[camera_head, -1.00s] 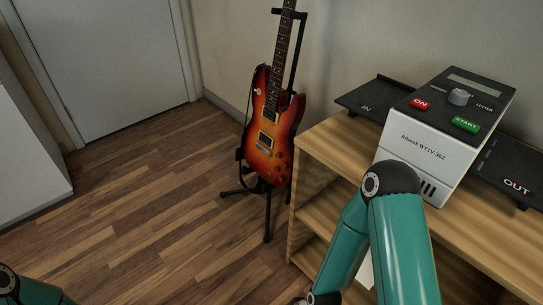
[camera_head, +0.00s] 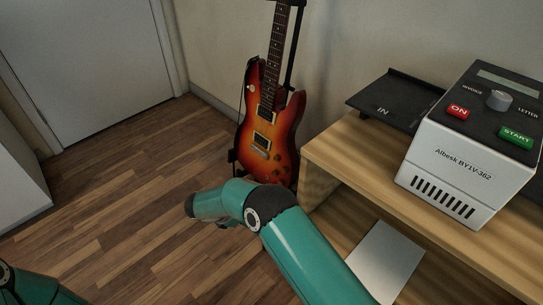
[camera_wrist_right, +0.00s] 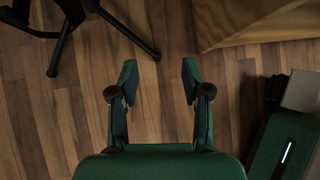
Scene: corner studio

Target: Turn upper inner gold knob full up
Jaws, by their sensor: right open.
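The sunburst electric guitar (camera_head: 270,125) stands upright on a black stand near the wall in the head view. Its knobs (camera_head: 284,160) are tiny dots low on the right of the body; I cannot tell which is the upper inner gold one. My right arm reaches toward the guitar's lower part and overlaps it in the picture; its gripper is not clear in the head view. In the right wrist view my right gripper (camera_wrist_right: 158,80) is open and empty, over wooden floor. The left gripper is out of sight.
A wooden shelf (camera_head: 350,145) stands right of the guitar, bearing a white and black machine (camera_head: 462,165) and a black IN tray (camera_head: 390,98). Black stand legs (camera_wrist_right: 62,40) show in the wrist view. Floor left of the guitar (camera_head: 130,165) is clear.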

